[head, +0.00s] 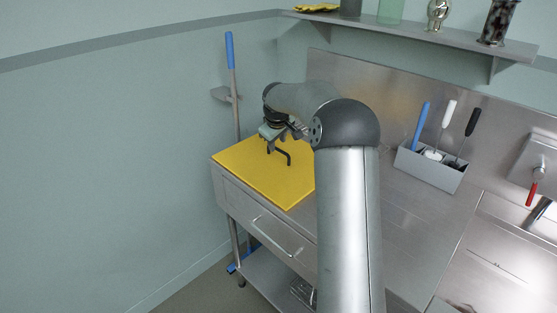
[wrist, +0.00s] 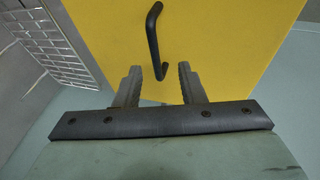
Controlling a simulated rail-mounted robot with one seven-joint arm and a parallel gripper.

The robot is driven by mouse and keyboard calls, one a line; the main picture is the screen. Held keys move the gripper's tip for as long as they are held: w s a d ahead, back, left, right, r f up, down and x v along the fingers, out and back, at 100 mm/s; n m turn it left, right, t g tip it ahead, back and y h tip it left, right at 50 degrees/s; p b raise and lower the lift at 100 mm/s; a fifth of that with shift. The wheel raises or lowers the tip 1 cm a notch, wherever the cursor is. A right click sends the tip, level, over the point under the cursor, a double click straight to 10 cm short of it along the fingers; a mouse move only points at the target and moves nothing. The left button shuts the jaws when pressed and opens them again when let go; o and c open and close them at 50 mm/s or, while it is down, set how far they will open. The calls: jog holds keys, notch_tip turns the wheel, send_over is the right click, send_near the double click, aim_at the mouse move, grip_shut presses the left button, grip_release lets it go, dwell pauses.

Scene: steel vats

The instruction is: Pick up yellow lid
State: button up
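The yellow lid (head: 283,188) is a flat yellow panel lying on the left end of the steel counter. It has a dark bar handle (head: 280,152) standing up from it. In the wrist view the yellow lid (wrist: 225,45) fills much of the upper part, and the handle (wrist: 153,40) runs from the top down to between the fingertips. My gripper (wrist: 159,72) is open, its two fingers apart on either side of the handle's near end. I cannot tell whether a finger touches it. In the head view my gripper (head: 273,142) is over the lid, partly hidden by my arm.
A grey holder (head: 430,170) with several handled tools stands on the counter to the right. A blue-topped pole (head: 230,55) stands by the wall behind the lid. A shelf (head: 420,35) with jars hangs above. A wire rack (wrist: 50,40) shows at left in the wrist view.

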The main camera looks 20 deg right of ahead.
aim_at(278, 150)
jog(key=x, duration=0.1)
jog(key=p+x, duration=0.1)
jog(key=x, duration=0.3)
jog(key=shift+w+d, duration=0.1)
jog(key=shift+d, duration=0.2)
grip_shut()
jog(key=shift+r, duration=0.1)
jog(key=shift+r, duration=0.1)
